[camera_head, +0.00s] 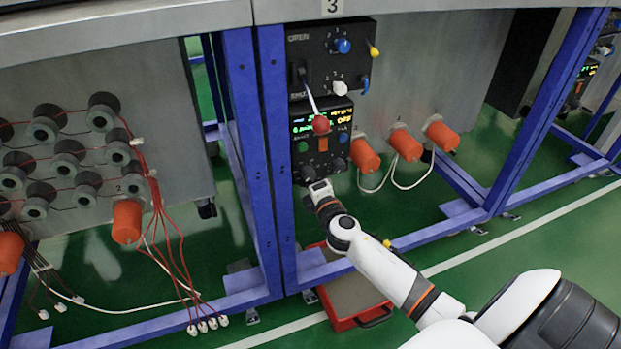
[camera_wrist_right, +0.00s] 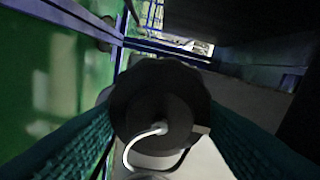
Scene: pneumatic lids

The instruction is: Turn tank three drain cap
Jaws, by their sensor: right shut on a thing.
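Tank three is the grey unit under the label 3 (camera_head: 332,6). In the right wrist view a dark round cap (camera_wrist_right: 150,90) with a ridged edge fills the middle, with a thin white cord (camera_wrist_right: 128,152) at its face. My right gripper (camera_wrist_right: 158,128) is shut on this cap, one teal finger on each side. In the head view my right gripper (camera_head: 318,186) is just below the black control panel (camera_head: 327,90), at its lower left. The cap is mostly hidden there by the gripper. My left gripper is not in view.
Orange caps (camera_head: 405,145) with white cords stick out right of the panel. Blue frame posts (camera_head: 278,150) stand close left of my right gripper. A red tray (camera_head: 350,300) lies on the green floor below my arm. Wired grey spools (camera_head: 43,130) fill the left unit.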

